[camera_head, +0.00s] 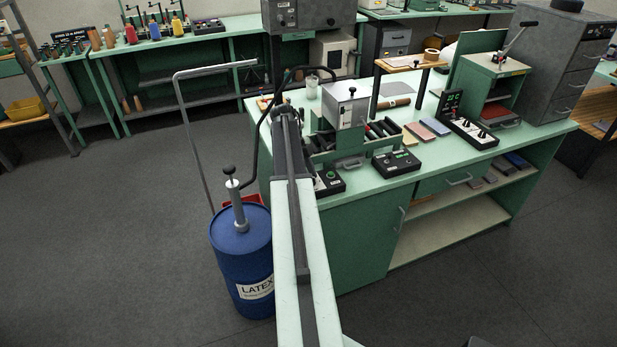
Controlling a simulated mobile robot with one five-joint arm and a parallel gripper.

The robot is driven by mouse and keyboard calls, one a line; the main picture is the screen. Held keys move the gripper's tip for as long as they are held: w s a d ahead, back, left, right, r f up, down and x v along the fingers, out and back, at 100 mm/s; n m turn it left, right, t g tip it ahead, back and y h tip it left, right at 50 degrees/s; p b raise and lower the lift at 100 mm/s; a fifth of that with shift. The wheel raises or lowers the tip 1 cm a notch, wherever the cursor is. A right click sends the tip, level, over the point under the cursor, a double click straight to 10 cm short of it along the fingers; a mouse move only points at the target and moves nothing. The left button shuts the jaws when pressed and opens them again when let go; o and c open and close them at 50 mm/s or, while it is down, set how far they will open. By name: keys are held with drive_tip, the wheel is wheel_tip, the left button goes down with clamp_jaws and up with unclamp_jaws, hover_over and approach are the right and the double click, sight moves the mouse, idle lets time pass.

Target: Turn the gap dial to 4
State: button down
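I cannot pick out the gap dial or its numbers at this size. A black control box (397,162) with small green marks sits at the front edge of the green bench (345,215). A second black box (328,183) stands to its left, partly hidden by my arm. A grey-and-green machine with a light box (346,106) on top stands behind them. My arm reaches forward over the bench's left end. My gripper (286,110) is at its dark far end, near the machine's left side; its fingers cannot be made out.
A blue latex drum (240,260) with a pump stands on the floor left of my arm. A black switch panel (470,133), coloured blocks (427,129) and a green press frame (492,85) occupy the bench's right part. The floor at left is open.

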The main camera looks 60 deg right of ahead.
drive_tip(key=shift+w, duration=0.2)
drive_tip(key=c, duration=1)
unclamp_jaws()
drive_tip(key=shift+w, duration=0.1)
drive_tip(key=shift+c, duration=0.2)
drive_tip(key=p+v, duration=0.7)
drive_tip(key=shift+r, duration=0.35)
